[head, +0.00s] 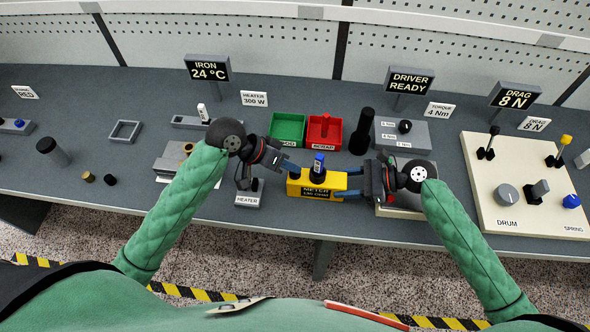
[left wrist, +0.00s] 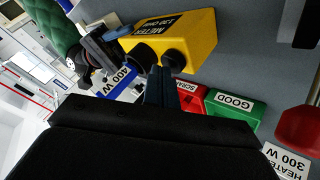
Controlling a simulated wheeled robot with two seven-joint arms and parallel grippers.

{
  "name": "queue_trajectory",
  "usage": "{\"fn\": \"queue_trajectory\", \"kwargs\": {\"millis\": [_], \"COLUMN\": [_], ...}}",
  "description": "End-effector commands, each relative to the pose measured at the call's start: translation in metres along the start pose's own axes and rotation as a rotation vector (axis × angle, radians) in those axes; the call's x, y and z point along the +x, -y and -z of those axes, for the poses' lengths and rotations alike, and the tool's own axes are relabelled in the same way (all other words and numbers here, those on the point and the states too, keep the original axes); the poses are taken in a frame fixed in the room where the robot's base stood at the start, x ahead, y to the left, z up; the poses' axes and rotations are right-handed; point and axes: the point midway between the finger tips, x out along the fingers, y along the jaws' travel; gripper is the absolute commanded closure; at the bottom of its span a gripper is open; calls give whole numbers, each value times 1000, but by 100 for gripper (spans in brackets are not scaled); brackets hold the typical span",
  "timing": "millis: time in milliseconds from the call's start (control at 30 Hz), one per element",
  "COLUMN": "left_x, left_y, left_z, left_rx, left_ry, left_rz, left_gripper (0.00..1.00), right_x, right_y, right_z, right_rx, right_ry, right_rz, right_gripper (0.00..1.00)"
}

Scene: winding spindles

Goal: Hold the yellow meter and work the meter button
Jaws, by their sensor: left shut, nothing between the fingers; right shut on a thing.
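The yellow meter (head: 309,190), labelled METER, is at the front of the bench in the middle of the head view. It also shows in the left wrist view (left wrist: 200,38), with two round black parts on one face. A blue piece with a white label (head: 318,163) stands on the meter; its label reads 400 W in the left wrist view (left wrist: 120,84). My right gripper (head: 347,184) is shut on the meter's right end. My left gripper (head: 294,166) is shut and empty, its fingertips close to one black part; I cannot tell whether they touch.
A green GOOD bin (head: 288,128) and a red bin (head: 324,131) stand behind the meter. A HEATER block (head: 250,198) is to its left. A grey box with a black knob (head: 402,134) is behind my right gripper, and a DRUM panel (head: 478,212) is farther right.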

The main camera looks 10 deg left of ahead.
Motion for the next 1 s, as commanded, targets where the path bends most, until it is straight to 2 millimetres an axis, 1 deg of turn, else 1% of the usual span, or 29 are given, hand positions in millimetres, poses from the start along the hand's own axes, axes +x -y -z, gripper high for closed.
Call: {"fn": "queue_trajectory", "kwargs": {"millis": [500,1000], "left_x": [1,-11], "left_y": [1,-8], "left_z": [-1,8], "left_rx": [0,0], "left_ry": [1,0], "left_rz": [0,0], "left_gripper": [100,100], "right_x": [0,0], "right_y": [0,0], "right_z": [1,1], "right_rx": [1,1], "right_ry": [-1,-1], "right_rz": [-1,0], "right_gripper": [84,84]}}
